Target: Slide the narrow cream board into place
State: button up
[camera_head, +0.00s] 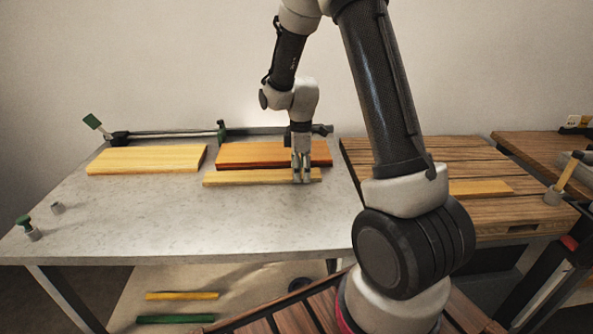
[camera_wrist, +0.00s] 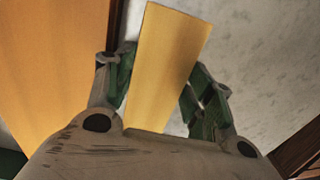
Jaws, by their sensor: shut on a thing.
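The narrow cream board (camera_head: 240,178) lies along the front of a wider orange-brown board (camera_head: 270,153) on the grey table. My gripper (camera_head: 302,178) is over the narrow board's right part, pointing down, with its fingers on either side of it. In the wrist view the narrow board (camera_wrist: 165,65) runs between the two green-padded fingers (camera_wrist: 160,95), slightly tilted in the picture. The finger contact is partly hidden by the gripper body.
Another pale yellow board (camera_head: 145,159) lies at the left of the grey table (camera_head: 130,220). A dark rail with green parts (camera_head: 170,134) runs along the back. A slatted wooden table (camera_head: 390,155) stands to the right, with a cream piece (camera_head: 480,188) on it.

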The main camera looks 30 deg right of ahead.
aim_at(347, 176)
jog(key=shift+s+d, duration=0.95)
jog(key=shift+d, duration=1.3)
jog(key=shift+s+d, duration=0.9)
jog(key=shift+d, duration=1.35)
jog(key=shift+s+d, duration=0.95)
jog(key=shift+d, duration=1.3)
jog(key=shift+s+d, duration=1.05)
jog(key=shift+d, duration=1.4)
jog(key=shift+s+d, duration=1)
jog(key=shift+d, duration=1.5)
jog(key=shift+s+d, duration=1.05)
jog(key=shift+d, duration=1.4)
jog(key=shift+s+d, duration=1)
jog(key=shift+d, duration=1.45)
jog(key=shift+s+d, duration=1.05)
jog(key=shift+d, duration=1.45)
jog(key=shift+s+d, duration=1)
jog(key=shift+d, duration=1.45)
